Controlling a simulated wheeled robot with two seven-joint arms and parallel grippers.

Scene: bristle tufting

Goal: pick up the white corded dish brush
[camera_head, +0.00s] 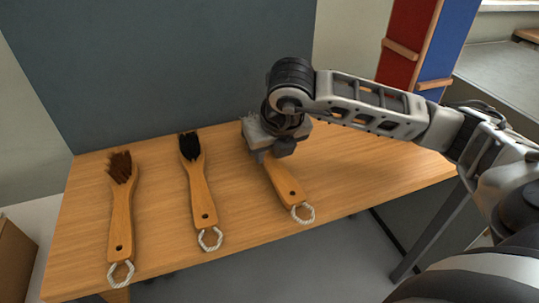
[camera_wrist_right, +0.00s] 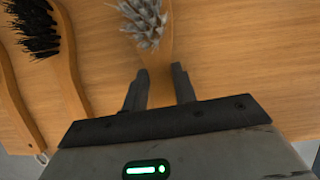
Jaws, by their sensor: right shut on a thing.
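The white corded dish brush (camera_head: 286,182) lies at the right of the row of brushes, its wooden handle pointing to the front edge and ending in a white cord loop (camera_head: 303,213). In the right wrist view its pale grey-white bristles (camera_wrist_right: 146,22) show ahead of the fingers. My right gripper (camera_head: 268,157) is over the brush from above, and its fingers in the right wrist view (camera_wrist_right: 160,88) are shut on the handle just below the bristle head. In the head view the gripper hides most of the bristle head. My left gripper is not in view.
A brush with black bristles (camera_head: 197,180) lies to the left, and one with brown bristles (camera_head: 121,205) lies farther left, both with corded loops. The wooden table (camera_head: 380,165) is clear to the right. A grey-blue panel (camera_head: 160,60) stands behind it.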

